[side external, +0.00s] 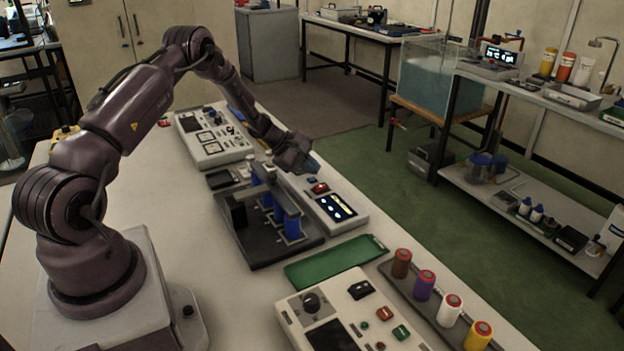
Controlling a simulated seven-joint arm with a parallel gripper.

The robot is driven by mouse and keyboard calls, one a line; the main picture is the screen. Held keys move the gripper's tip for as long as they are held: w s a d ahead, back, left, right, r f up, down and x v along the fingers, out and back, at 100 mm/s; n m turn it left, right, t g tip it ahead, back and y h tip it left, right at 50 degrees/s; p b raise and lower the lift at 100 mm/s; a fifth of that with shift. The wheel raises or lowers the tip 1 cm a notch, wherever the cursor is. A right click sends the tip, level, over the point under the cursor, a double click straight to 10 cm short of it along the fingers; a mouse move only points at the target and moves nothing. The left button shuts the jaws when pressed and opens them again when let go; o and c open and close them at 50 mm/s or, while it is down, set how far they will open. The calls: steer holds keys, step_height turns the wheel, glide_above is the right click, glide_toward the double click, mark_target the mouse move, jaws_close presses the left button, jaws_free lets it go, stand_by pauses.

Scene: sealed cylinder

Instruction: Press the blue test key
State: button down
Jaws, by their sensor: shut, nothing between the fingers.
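A white test unit (357,217) with a small lit display (337,207) stands just right of the table's middle. A small blue key (312,180) shows at its far end, next to a red key (320,188). My gripper (312,168) is shut and points down near the far end of this unit, close to the blue key. From this view I cannot tell whether the fingertips touch the key or hover above it. Part of the unit's far end is hidden behind my gripper.
A black fixture (262,258) holding several blue cylinders (292,225) stands left of the unit. A green board (337,260) and a row of coloured spools (424,285) lie nearer. Control panels stand at the near (408,335) and far (213,150) ends.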

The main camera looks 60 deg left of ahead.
mark_target(311, 180)
steer(key=shift+f, duration=0.1)
steer(key=shift+f, duration=0.3)
steer(key=shift+f, duration=0.4)
stand_by(0.9)
steer(key=shift+r, duration=0.8)
steer(key=shift+r, duration=2.55)
